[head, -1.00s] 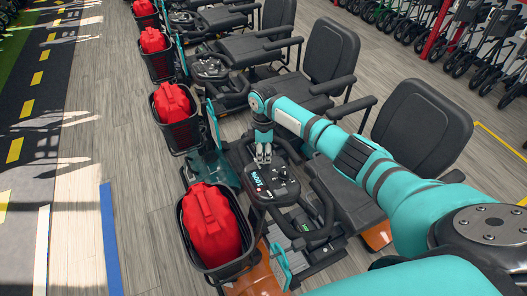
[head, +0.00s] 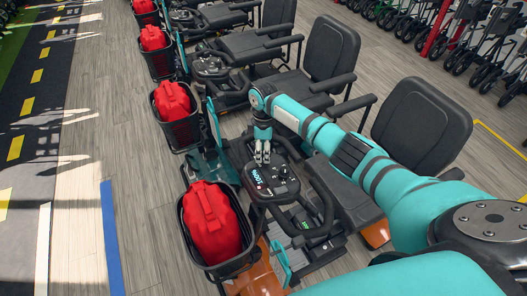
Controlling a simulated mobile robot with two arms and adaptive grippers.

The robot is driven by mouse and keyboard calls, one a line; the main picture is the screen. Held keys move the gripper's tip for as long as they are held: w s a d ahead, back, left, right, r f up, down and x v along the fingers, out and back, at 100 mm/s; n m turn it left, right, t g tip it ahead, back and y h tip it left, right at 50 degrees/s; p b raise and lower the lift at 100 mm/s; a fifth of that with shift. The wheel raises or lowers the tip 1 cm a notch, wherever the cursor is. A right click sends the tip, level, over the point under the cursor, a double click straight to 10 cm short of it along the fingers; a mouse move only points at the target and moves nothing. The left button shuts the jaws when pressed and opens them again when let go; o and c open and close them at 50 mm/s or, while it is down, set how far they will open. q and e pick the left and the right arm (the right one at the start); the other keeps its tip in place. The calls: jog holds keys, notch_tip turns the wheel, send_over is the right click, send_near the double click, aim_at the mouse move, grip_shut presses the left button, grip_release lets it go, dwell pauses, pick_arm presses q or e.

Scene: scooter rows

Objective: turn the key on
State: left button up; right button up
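The nearest scooter has a dark control console (head: 284,182) with a lit display (head: 257,180) and several small knobs or buttons. My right gripper (head: 262,160) points down at the far edge of this console, just above or touching it. Its fingers are close together, but I cannot tell whether they are shut or what is between them. The key is too small or hidden by the fingers to make out. My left gripper is not in view.
A red bag (head: 212,222) sits in the scooter's front basket. The handlebar (head: 322,222) and black seat (head: 421,128) are close to my arm. More scooters stand in a row behind. Wooden floor (head: 140,215) is clear at left.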

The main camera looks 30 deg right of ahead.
notch_tip(320, 180, up, 12)
jog(key=shift+w+d, duration=0.25)
jog(key=shift+w, duration=0.15)
dwell(0.3)
jog(key=shift+f, duration=0.1)
dwell(0.3)
